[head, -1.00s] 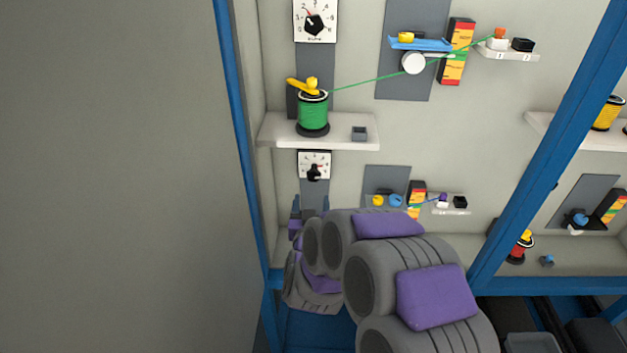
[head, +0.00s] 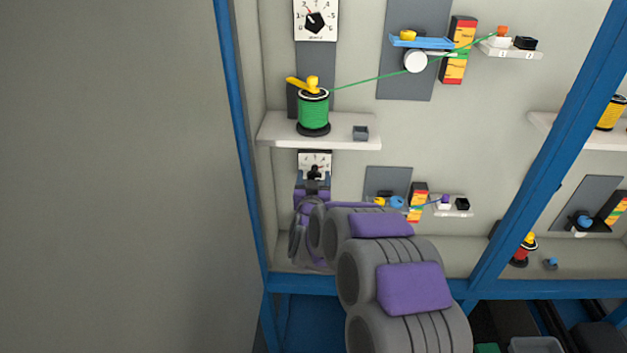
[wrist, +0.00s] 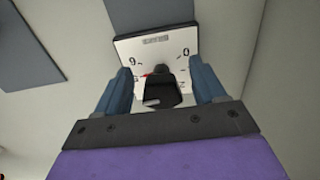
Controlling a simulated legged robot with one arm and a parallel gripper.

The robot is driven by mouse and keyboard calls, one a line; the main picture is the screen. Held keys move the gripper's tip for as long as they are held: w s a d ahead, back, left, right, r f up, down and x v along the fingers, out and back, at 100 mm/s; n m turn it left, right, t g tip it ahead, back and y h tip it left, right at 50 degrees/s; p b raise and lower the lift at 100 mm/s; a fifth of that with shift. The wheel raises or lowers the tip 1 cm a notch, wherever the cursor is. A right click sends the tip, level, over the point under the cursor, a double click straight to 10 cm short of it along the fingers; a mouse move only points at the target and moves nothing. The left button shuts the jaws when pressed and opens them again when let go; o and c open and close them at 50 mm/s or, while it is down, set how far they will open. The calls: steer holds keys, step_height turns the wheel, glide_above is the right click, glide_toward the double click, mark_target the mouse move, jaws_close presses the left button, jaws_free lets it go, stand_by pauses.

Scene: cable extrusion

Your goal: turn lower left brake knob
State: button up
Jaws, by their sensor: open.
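The lower left brake knob (head: 315,171) is black and sits on a small white dial plate below the left shelf. In the wrist view the knob (wrist: 161,91) lies between the two blue-grey fingers of my gripper (wrist: 162,88), in front of the white dial (wrist: 182,50) with its printed numbers and a small red mark. My gripper (head: 313,184) is open, with one finger on each side of the knob. I cannot tell whether either finger touches it. In the head view the gripper partly covers the dial's lower part.
An upper dial (head: 316,20) is above that. A blue frame post (head: 238,130) stands close on the left. Small blue and yellow parts (head: 396,202) are on the right.

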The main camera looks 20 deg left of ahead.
steer(key=c, duration=1)
steer(key=shift+r+n+p, duration=0.1)
steer(key=shift+n+p, duration=0.3)
steer(key=shift+p, duration=0.55)
steer(key=o, duration=1)
steer(key=shift+s, duration=0.15)
